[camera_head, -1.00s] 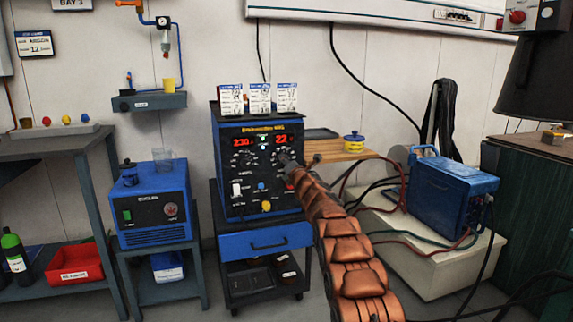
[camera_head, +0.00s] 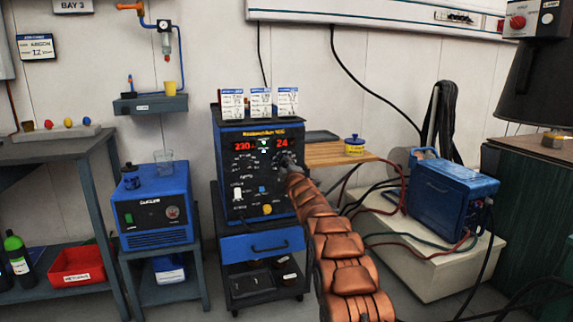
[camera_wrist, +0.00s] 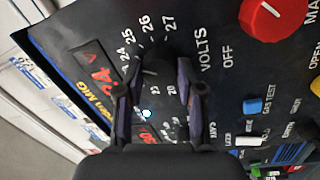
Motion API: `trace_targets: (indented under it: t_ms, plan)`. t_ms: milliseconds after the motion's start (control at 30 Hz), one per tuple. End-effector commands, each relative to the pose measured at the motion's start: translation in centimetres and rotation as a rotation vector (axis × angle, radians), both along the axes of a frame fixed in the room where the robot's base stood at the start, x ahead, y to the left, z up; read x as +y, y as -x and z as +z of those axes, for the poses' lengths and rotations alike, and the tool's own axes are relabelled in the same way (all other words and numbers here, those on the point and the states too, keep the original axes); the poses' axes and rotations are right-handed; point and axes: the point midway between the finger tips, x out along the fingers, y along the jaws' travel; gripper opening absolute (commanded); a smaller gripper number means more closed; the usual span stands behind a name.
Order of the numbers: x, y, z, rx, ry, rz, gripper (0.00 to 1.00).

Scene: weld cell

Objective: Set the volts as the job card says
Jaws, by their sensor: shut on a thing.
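The blue welder (camera_head: 228,190) stands on a cart with a black front panel. Its left red display (camera_head: 243,146) reads 230 and its right red display (camera_head: 281,143) reads 24. In the wrist view the volts display (camera_wrist: 97,72) also shows 24. My gripper (camera_wrist: 157,85) is shut on the black volts knob (camera_wrist: 153,75), one finger on each side. In the head view my gripper (camera_head: 285,162) covers the knob. Three job cards (camera_head: 232,103) stand on top of the welder; their print is too small to read.
A red knob (camera_wrist: 274,15), a blue gas test button (camera_wrist: 252,106) and a white switch (camera_wrist: 250,141) sit near my gripper on the panel. A blue unit (camera_head: 450,190) stands further right.

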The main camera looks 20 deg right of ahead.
Motion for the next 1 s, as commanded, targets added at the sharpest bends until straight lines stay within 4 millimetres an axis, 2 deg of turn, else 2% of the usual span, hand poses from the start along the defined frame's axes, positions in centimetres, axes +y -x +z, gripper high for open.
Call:
trace_targets:
  t_ms: [200, 500, 1000]
  plan:
    - [0.11, -0.01, 0.26, 0.004, -0.191, 0.001, 0.02]
    - [0.14, -0.03, 0.23, 0.004, -0.386, 0.001, 0.02]
    - [0.12, -0.02, 0.05, 0.002, -0.491, 0.0, 0.02]
